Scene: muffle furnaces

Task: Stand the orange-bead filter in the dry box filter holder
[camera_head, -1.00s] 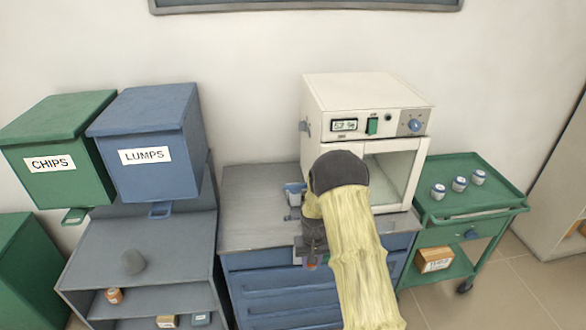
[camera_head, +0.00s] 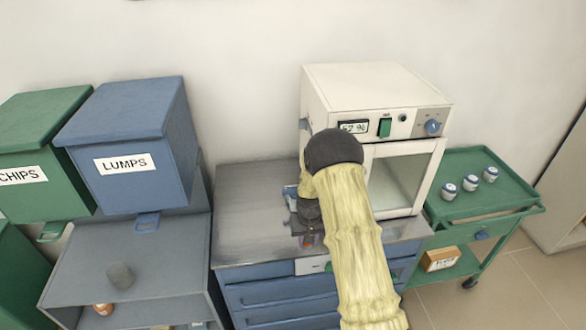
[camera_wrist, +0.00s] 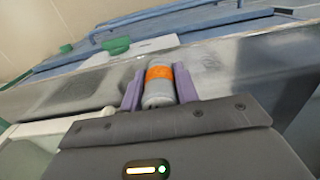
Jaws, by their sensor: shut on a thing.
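The orange-bead filter (camera_wrist: 159,88) is a pale cylinder with an orange band, held between the purple fingers of my gripper (camera_wrist: 158,92) in the wrist view. In the head view a small orange patch of it shows at my gripper (camera_head: 309,241), low over the front edge of the bench. The white dry box (camera_head: 375,90) stands on the bench behind and right of my gripper, with a display, a green switch and a window. My arm covers part of its front. A small blue item (camera_head: 291,192) sits left of the dry box, partly hidden; I cannot tell whether it is the filter holder.
The grey bench top (camera_head: 245,215) is clear on its left. A blue LUMPS bin (camera_head: 130,135) and a green CHIPS bin (camera_head: 35,130) stand left, above a grey shelf (camera_head: 75,265). A green cart (camera_head: 465,165) with several small jars stands right.

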